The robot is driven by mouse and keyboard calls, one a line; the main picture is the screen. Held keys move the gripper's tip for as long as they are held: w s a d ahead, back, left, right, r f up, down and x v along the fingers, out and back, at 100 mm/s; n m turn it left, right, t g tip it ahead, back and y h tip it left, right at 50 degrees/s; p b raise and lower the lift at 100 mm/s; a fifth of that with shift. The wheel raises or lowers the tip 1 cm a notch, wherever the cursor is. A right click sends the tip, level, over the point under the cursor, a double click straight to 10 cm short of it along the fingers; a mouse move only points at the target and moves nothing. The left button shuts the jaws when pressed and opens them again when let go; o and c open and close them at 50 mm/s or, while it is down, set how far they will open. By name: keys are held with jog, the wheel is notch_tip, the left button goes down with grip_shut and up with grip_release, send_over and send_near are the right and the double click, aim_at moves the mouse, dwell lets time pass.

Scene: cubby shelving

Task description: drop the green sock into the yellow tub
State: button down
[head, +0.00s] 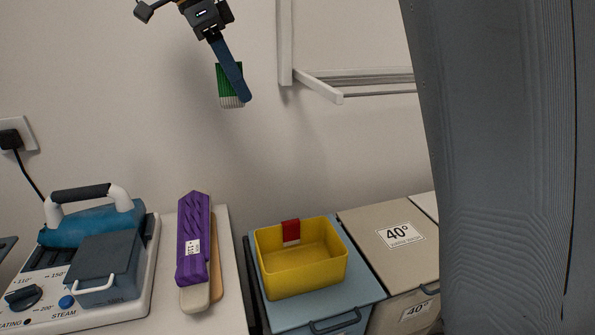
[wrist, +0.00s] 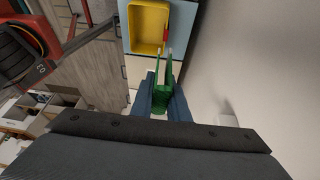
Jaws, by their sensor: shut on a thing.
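The green sock (head: 224,84), with a white ribbed end, hangs in my gripper (head: 240,92) high in front of the wall. My gripper is shut on it; the sock also shows between the blue fingers in the wrist view (wrist: 162,102). The yellow tub (head: 308,279) stands open on a blue-grey lidded bin, lower and to the right of my gripper in the head view. A red item with a white edge (head: 291,231) is at the tub's back rim. The tub is at the top of the wrist view (wrist: 134,28), apart from the sock.
A steam iron station (head: 95,255) and a purple patterned item on a board (head: 194,238) are on the left. A beige bin (head: 375,240) labelled 40° stands right of the tub. A white wall rack (head: 318,86) is near my gripper. The space above the tub looks clear.

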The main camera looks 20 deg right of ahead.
jog(key=w+d+p+x, duration=0.1)
jog(key=p+x, duration=0.4)
jog(key=x, duration=1.3)
jog(key=shift+s+d+f+p, duration=0.3)
jog(key=shift+s+d+f, duration=0.75)
jog(key=shift+f, duration=2.15)
jog(key=shift+s+d+f+p, duration=0.25)
jog(key=shift+s+d+f, duration=0.35)
jog(key=shift+s+f, duration=1.75)
jog(key=shift+s+d+f+p, duration=0.35)
jog(key=shift+d+f, duration=0.5)
jog(key=shift+f, duration=3.2)
jog(key=c, duration=1.6)
grip_release()
jog(key=shift+c, duration=0.2)
jog(key=shift+r, duration=0.1)
